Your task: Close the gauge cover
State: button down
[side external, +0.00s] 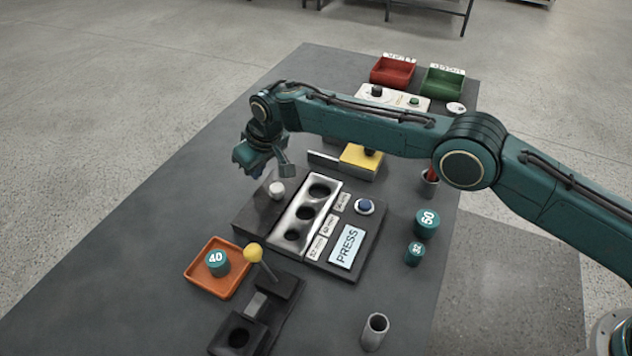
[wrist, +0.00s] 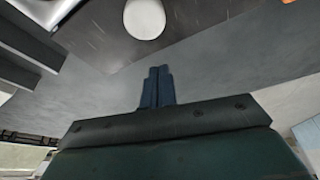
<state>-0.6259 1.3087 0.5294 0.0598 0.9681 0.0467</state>
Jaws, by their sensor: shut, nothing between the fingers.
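The gauge is a light metal plate (side external: 318,190) with three round holes of different sizes, set in a dark console. A dark slab (side external: 256,212) with a white knob (side external: 277,190) lies along its left side, and I take it to be the cover; the holes are uncovered. The knob also shows at the top of the wrist view (wrist: 145,18). My gripper (side external: 258,172) is above and beyond the slab, apart from the knob. In the wrist view its fingers (wrist: 157,88) are together and empty.
The console carries a PRESS panel (side external: 347,247) and a blue button (side external: 364,206). An orange tray (side external: 213,285) holds a teal cylinder marked 40 (side external: 217,262). A yellow-ball lever (side external: 253,252) stands near the slab. A yellow block (side external: 361,157) is behind. Table is clear at left.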

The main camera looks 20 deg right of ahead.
aim_at(267, 187)
jog(key=shift+s+d, duration=0.1)
jog(key=shift+s, duration=0.1)
jog(key=shift+s+d, duration=0.4)
jog(key=shift+s, duration=0.3)
jog(key=shift+s+d, duration=0.4)
jog(key=shift+s, duration=0.3)
jog(key=shift+d, duration=0.1)
jog(key=shift+s+d, duration=2.95)
jog(key=shift+s+d+f, duration=0.1)
jog(key=shift+s+d, duration=0.15)
jog(key=shift+s, duration=0.05)
jog(key=shift+w+f, duration=0.1)
